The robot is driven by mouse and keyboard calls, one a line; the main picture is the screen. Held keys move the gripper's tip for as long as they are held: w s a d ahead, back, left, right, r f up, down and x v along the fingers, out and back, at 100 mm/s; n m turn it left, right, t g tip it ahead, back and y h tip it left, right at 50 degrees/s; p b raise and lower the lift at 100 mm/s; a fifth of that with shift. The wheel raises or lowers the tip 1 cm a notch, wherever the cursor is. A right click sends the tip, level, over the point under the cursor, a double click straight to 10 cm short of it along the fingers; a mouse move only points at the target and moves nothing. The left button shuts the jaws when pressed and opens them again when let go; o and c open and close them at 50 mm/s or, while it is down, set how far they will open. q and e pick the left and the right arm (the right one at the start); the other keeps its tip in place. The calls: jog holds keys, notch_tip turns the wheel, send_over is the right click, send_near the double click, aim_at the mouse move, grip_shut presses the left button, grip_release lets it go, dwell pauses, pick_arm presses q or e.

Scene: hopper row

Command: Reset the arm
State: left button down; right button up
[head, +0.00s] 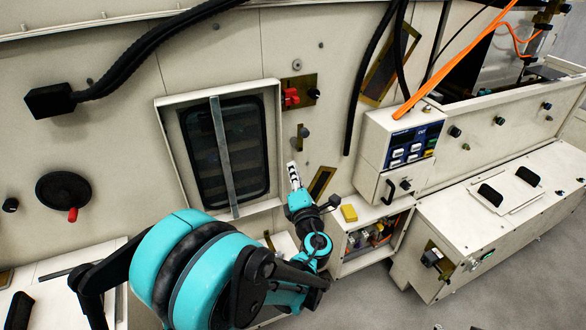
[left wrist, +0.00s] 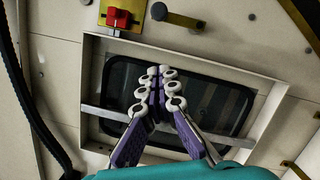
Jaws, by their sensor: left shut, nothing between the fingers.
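My left arm is teal and black and reaches in from the lower left of the head view. Its gripper (head: 294,178) is in front of the wall panel, just right of the framed dark window (head: 225,150). In the left wrist view the gripper (left wrist: 163,72) has purple and white fingers that meet at the tips, with nothing between them. The window also shows behind the fingers in that view (left wrist: 226,104), crossed by a metal bar (left wrist: 100,114). My right gripper is not in view.
A red switch (head: 291,97) sits above and right of the window. A control box (head: 402,140) with an orange cable (head: 455,60) stands to the right. A black hose (head: 150,45) hangs at the upper left. Grey floor is clear at lower right.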

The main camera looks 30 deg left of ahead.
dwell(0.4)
pick_arm(q)
jog(key=s+f+n+g+h, duration=0.5)
jog(key=s+n, duration=0.6)
jog(key=n, duration=1.2)
jog(key=s+d+f+n+g+h, duration=0.1)
jog(key=s+d+f+n+h, duration=0.2)
jog(key=n, duration=0.6)
jog(key=s+d+f+n+g+h+b, duration=0.1)
jog(key=s+d+f+n+g+h, duration=0.1)
jog(key=s+d+n, duration=0.6)
jog(key=shift+s+d+f+n+h, duration=0.15)
jog(key=shift+s+f+n+h, duration=0.35)
jog(key=shift+n+h, duration=0.3)
jog(key=shift+w, duration=0.1)
